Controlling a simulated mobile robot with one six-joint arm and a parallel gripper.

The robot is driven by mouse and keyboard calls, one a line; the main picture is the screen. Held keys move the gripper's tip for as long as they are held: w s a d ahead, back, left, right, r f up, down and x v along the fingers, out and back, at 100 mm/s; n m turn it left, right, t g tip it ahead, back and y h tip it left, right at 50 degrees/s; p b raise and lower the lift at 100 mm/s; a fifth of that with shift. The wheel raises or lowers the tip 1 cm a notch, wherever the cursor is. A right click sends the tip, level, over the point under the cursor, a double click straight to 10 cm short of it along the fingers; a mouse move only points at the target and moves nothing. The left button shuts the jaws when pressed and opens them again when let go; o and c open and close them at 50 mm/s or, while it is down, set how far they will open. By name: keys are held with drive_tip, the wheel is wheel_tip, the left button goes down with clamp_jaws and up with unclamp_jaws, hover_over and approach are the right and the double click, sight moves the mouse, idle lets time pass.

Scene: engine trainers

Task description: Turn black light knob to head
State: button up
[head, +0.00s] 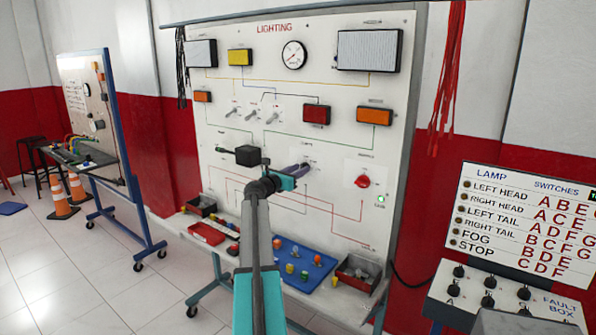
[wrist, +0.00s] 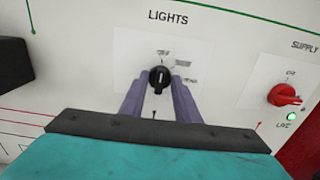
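The black light knob (wrist: 158,80) sits on a white plate under the word LIGHTS in the wrist view. Its pale pointer line stands about upright, toward the top label. Small blurred labels lie above it and to its upper right and right. My gripper (wrist: 160,86) reaches in from below with one purple finger on each side of the knob. The fingertips are very close to the knob's sides; I cannot tell whether they touch it. In the head view my gripper (head: 302,169) is at the lighting board (head: 340,100), and the knob is hidden behind it.
A red supply knob (wrist: 284,95) with a lit green lamp (wrist: 291,117) is to the right. A black box (head: 248,155) juts from the board to the left. A blue tray (head: 290,278) with small bulbs lies below. A fault box (head: 500,300) stands at lower right.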

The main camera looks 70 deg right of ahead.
drive_tip(key=shift+c, duration=0.2)
clamp_jaws()
drive_tip(key=shift+f+m+b, duration=0.1)
drive_tip(key=shift+m+b, duration=0.2)
drive_tip(key=shift+b, duration=0.15)
drive_tip(key=shift+s+f+m+b, duration=0.1)
drive_tip(key=shift+m+b, duration=4.2)
drive_tip(key=shift+b, duration=0.2)
drive_tip(key=shift+s+m+b, duration=0.1)
drive_tip(key=shift+m+b, duration=4.2)
drive_tip(key=shift+b, duration=0.15)
